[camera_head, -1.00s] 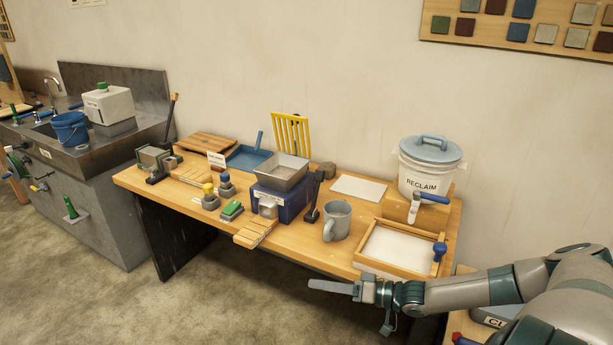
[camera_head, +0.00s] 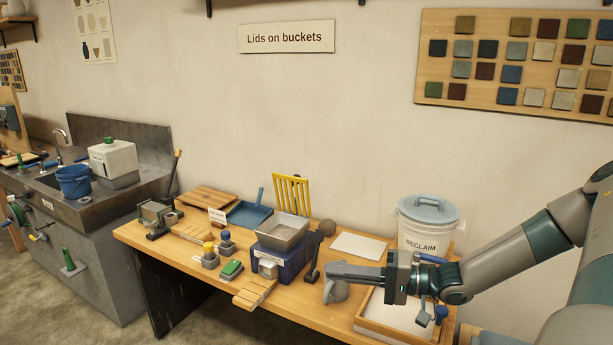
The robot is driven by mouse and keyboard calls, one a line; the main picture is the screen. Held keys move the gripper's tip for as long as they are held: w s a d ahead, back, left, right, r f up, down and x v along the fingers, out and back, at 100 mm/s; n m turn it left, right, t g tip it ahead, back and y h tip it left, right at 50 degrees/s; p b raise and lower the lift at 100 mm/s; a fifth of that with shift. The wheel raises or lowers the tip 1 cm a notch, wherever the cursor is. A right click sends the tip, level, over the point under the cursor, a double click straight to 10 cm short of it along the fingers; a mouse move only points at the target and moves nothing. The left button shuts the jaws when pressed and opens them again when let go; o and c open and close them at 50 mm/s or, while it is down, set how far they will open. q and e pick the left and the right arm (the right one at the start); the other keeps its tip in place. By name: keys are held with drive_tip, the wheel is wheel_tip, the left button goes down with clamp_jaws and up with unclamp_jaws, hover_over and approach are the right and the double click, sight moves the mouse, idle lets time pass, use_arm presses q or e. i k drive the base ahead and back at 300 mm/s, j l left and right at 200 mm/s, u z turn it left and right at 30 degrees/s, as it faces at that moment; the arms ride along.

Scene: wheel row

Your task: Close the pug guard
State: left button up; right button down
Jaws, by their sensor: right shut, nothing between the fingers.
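The yellow slatted guard (camera_head: 293,195) stands upright behind the grey metal hopper (camera_head: 281,233), raised off it, so the hopper's top is uncovered. The hopper sits on a blue box-like body (camera_head: 292,262) near the middle of the wooden table. A dark upright lever (camera_head: 313,262) stands at the body's right side. My left gripper is not in view.
A white reclaim bucket (camera_head: 414,236) with a blue lid stands at the table's right rear, partly behind my arm. A wood-framed tray (camera_head: 372,323) lies at the front right. A blue dustpan (camera_head: 250,214) and small stamps sit left of the hopper. The air above the hopper is clear.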

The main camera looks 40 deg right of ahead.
sight(295, 180)
drive_tip(key=i+l, duration=0.35)
drive_tip(key=l, duration=0.15)
drive_tip(key=i+l, duration=0.4)
drive_tip(key=l, duration=0.15)
drive_tip(key=i+l, duration=0.35)
drive_tip(key=l, duration=0.15)
drive_tip(key=i+l, duration=0.35)
drive_tip(key=l, duration=0.15)
